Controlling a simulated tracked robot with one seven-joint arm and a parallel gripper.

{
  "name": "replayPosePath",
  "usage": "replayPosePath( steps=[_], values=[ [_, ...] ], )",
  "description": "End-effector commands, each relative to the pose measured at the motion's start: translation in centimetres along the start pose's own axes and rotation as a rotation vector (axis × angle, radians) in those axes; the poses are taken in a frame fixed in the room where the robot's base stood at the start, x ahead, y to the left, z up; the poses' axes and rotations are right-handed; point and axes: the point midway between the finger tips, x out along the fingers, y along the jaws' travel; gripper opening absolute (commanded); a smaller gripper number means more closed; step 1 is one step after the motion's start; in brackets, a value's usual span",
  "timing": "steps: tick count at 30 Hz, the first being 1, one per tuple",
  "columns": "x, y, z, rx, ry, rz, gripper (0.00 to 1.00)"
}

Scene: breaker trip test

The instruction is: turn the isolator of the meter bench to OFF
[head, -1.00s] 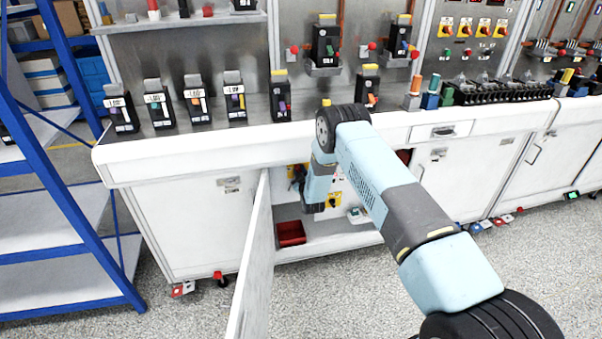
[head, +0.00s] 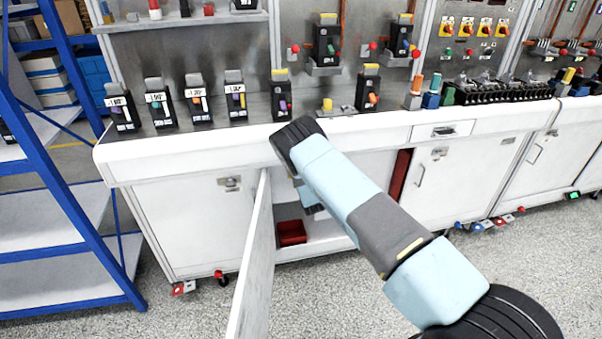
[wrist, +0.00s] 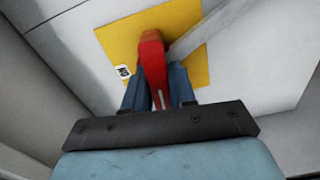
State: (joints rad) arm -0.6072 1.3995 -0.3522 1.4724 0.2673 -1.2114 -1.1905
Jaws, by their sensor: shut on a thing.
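The isolator shows in the wrist view as a red handle (wrist: 153,55) on a square yellow plate (wrist: 118,40) on a pale panel. My gripper (wrist: 158,88) has its two dark blue-grey fingers on either side of the red handle, shut on it. A small label (wrist: 123,72) with dark letters sits on the plate left of the handle; I cannot read it surely. In the head view my arm reaches into the open lower cabinet of the meter bench (head: 190,160), and it hides the isolator and my fingers.
The white cabinet door (head: 252,265) stands open towards me, left of my arm. A red bin (head: 291,232) is on the cabinet floor. A dark red panel (head: 400,174) edges the opening at right. A blue rack (head: 60,180) stands at left. In the wrist view a grey edge runs close to the handle.

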Motion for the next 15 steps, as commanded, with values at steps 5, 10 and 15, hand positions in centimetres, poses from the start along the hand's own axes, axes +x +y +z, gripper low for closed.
replayPosePath(
  steps=[5, 10, 15],
  values=[
    [-0.17, -0.50, -0.44, -0.077, 0.007, -0.007, 0.00],
    [-0.18, -0.56, -0.47, -0.118, 0.007, -0.007, 0.00],
    [-0.20, -0.61, -0.48, -0.132, 0.007, -0.007, 0.00]
  ],
)
